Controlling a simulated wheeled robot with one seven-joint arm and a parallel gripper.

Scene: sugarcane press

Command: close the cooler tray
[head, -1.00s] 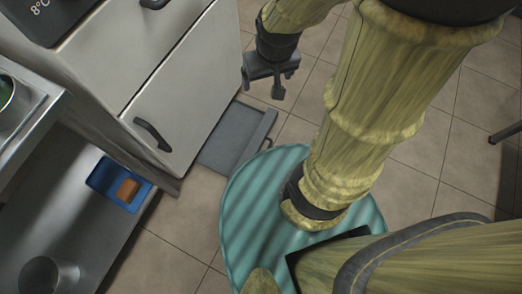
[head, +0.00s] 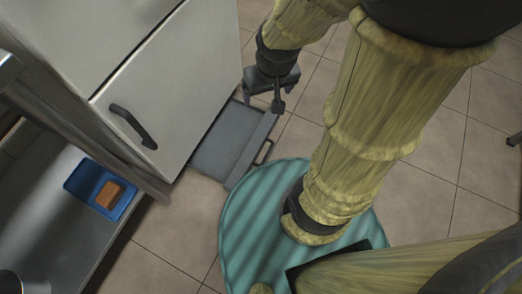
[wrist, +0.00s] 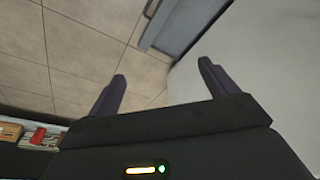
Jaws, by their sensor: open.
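The cooler (head: 170,85) is a pale upright cabinet with a dark door handle at the left in the head view. Its grey cooler tray (head: 228,142) sticks out low at the base, above the tiled floor, with a small dark handle (head: 264,152) on its outer edge. My gripper (head: 268,98) is open and empty; in the head view it appears by the tray's far outer corner. In the wrist view the tray (wrist: 178,22) shows at the top, beyond the two spread fingers (wrist: 162,88), with a gap between. No contact is visible.
A steel shelf (head: 60,215) at the left holds a blue tray (head: 124,211) with an orange-brown block (head: 109,194). My green round base is close to the tray's front. Tiled floor (head: 165,235) lies open around it.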

